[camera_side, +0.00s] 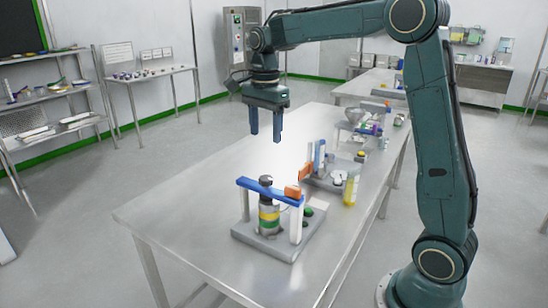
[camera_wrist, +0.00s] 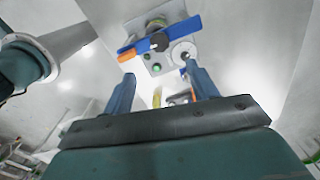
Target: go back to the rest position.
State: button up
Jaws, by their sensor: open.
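My gripper (camera_side: 266,137) hangs in the air above the far left part of the steel table (camera_side: 185,205), fingers pointing down. Its two blue fingers stand apart with nothing between them. In the wrist view the open fingers (camera_wrist: 158,90) show above the dark palm. A grey-based fixture (camera_side: 262,240) with white posts and a blue crossbar stands on the near part of the table, well clear of my gripper. A dark-topped cylinder with yellow and green bands (camera_side: 268,212) stands in it. The fixture also shows at the top of the wrist view (camera_wrist: 155,63).
A second station with orange and blue parts (camera_side: 318,172) and a yellow bottle (camera_side: 350,188) stand farther along the table. More small items (camera_side: 370,128) crowd its far end. The near left tabletop is bare. A shelf rack (camera_side: 50,100) stands at left, away from the arm.

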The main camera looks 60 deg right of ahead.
jog(key=shift+r, duration=0.7)
jog(key=shift+s+a, duration=0.1)
jog(key=s+a+r+n+t, duration=0.1)
jog(key=s+a+n+t, duration=0.15)
jog(key=s+n, duration=0.3)
jog(key=s+a+r+n+t, duration=0.1)
jog(key=s+a+r+n, duration=0.1)
jog(key=s+a+n, duration=0.4)
jog(key=s+a+f+n+t, duration=0.1)
jog(key=s+f+n+t, duration=0.1)
jog(key=s+f+n, duration=0.3)
jog(key=s+n, duration=0.3)
jog(key=s, duration=0.4)
jog(key=shift+s+a+f, duration=0.15)
jog(key=shift+s, duration=0.2)
jog(key=shift+n, duration=0.25)
